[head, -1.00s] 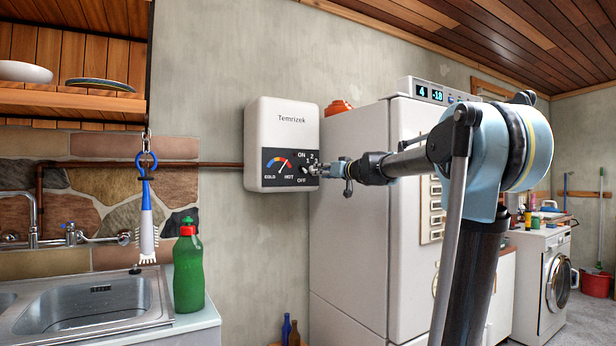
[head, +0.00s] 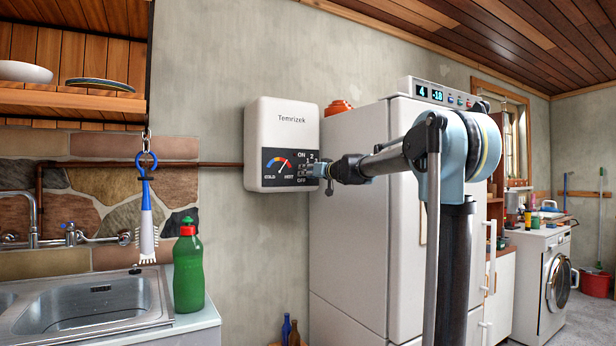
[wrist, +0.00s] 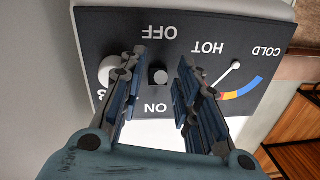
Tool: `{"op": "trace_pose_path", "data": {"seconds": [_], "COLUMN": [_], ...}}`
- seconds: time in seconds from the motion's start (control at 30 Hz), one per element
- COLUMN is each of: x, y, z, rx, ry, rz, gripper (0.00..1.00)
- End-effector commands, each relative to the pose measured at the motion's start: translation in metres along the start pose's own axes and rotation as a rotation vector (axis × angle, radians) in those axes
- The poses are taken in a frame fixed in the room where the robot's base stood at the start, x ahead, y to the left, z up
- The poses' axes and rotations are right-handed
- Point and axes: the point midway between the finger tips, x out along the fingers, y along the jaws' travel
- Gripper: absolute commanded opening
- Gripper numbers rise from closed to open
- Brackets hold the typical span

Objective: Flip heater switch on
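The white heater box (head: 283,118) labelled Temrizek hangs on the wall, with a dark control panel (head: 278,162). In the wrist view the panel (wrist: 232,45) appears upside down. The small dark switch (wrist: 158,75) sits between the OFF and ON labels; I cannot tell which way it is set. My gripper (wrist: 163,58) is open, with one finger on each side of the switch; contact cannot be made out. A round white knob (wrist: 108,70) is beside the left finger, partly hidden by it. In the head view my gripper (head: 322,171) is at the panel's right edge.
A white fridge (head: 350,240) stands close right of the heater, below my forearm. A copper pipe (head: 220,164) runs left from the heater. A green bottle (head: 188,272) stands by the sink (head: 90,318). The wall below the heater is clear.

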Motion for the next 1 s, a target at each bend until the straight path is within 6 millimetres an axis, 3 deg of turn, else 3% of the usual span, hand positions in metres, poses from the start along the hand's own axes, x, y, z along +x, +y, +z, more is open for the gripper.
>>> {"op": "trace_pose_path", "data": {"seconds": [0.1,0.23,0.67,1.0], "x": [-0.0002,-0.0003,-0.001,-0.0024], "y": [0.0001,0.0001,0.0006,-0.0005], "z": [0.0,-0.0001,-0.0016,-0.0081], "rx": [0.0,0.0,0.001,0.011], "ry": [0.0,0.0,-0.018,-0.141], "rz": [0.0,0.0,0.005,0.027], "gripper": [0.3,0.01,0.0,0.0]}}
